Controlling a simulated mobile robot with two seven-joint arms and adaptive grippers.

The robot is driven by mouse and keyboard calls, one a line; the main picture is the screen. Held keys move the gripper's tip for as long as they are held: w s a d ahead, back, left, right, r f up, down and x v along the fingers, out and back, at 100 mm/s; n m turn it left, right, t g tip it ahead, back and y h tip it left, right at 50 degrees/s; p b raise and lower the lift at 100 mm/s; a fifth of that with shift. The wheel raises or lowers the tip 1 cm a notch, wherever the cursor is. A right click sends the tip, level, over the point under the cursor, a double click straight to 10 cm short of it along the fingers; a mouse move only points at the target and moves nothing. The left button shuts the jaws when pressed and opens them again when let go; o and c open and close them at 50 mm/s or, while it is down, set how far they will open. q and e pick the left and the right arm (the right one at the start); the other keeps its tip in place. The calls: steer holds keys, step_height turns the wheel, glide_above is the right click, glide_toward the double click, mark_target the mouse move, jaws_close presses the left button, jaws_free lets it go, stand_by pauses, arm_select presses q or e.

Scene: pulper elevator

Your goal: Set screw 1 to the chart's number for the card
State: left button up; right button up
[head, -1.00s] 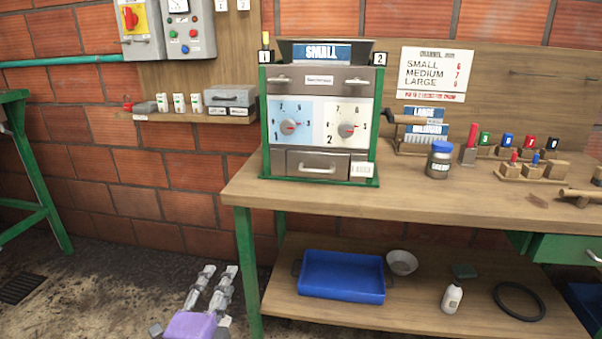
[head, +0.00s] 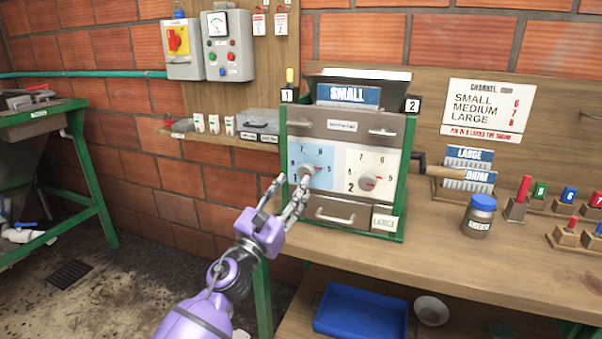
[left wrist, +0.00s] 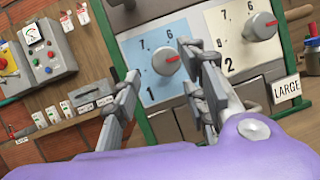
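The SMALL card (head: 347,95) stands in the holder on top of the green-framed machine (head: 340,126). The chart (head: 489,108) on the back board lists SMALL, MEDIUM and LARGE with red digits; SMALL's looks like 6, but the print is small. Screw 1's knob (head: 308,170) is on the blue panel, its red pointer toward the right; the wrist view shows the knob (left wrist: 166,62) too. My left gripper (head: 292,183) is open, its fingers (left wrist: 160,62) spread in front of the knob; contact is unclear. The right finger hides part of the dial. My right gripper is out of view.
Screw 2's knob (head: 368,183) sits on the white panel just right. A drawer (head: 334,212) with a handle is below the dials. A crank handle (head: 440,171) sticks out at the machine's right, near a jar (head: 479,217). A wall shelf (head: 220,136) is at left.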

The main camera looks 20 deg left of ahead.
mark_target(300, 173)
arm_select(q)
steer(key=x, duration=0.4)
steer(key=shift+w+d+r, duration=0.1)
steer(key=shift+w, duration=0.45)
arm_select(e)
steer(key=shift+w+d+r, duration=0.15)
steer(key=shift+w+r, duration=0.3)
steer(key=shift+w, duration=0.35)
arm_select(q)
steer(key=shift+r, duration=0.1)
steer(key=shift+c, duration=0.2)
steer(key=c, duration=1)
steer(key=shift+o, duration=0.2)
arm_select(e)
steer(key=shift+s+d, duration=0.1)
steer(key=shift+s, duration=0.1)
